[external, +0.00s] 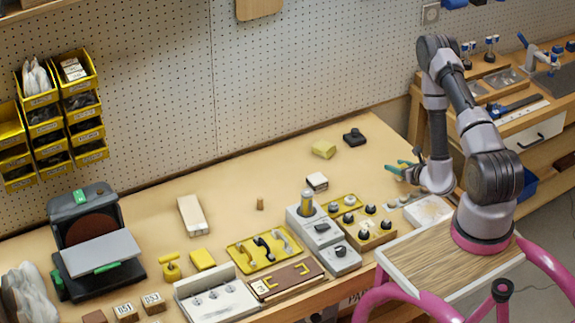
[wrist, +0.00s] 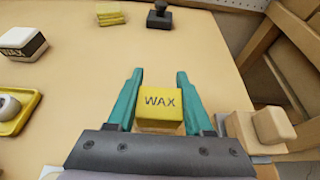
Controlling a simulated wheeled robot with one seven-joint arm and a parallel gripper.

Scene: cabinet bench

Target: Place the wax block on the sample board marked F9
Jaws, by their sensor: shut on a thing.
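The wax block (wrist: 160,107), yellow on top with "WAX" printed in dark letters, sits between the teal fingers of my gripper (wrist: 159,88) in the wrist view. My gripper is shut on it. In the external view my gripper (external: 396,168) is low at the right end of the bench, its fingers pointing left. The block cannot be made out there, and its height above the bench is unclear. A brown board (external: 289,279) with yellow corner marks lies at the bench front, left of my gripper; its label is not clearly legible. I cannot read F9 anywhere.
A yellow block (wrist: 113,14) and a black stamp-like object (wrist: 158,16) stand at the back. A white-topped block (wrist: 22,42) and a yellow tray (wrist: 20,110) lie left. A wooden piece (wrist: 258,128) is close right of my gripper. Knob boxes (external: 362,229) crowd the front; the bench's middle back is clear.

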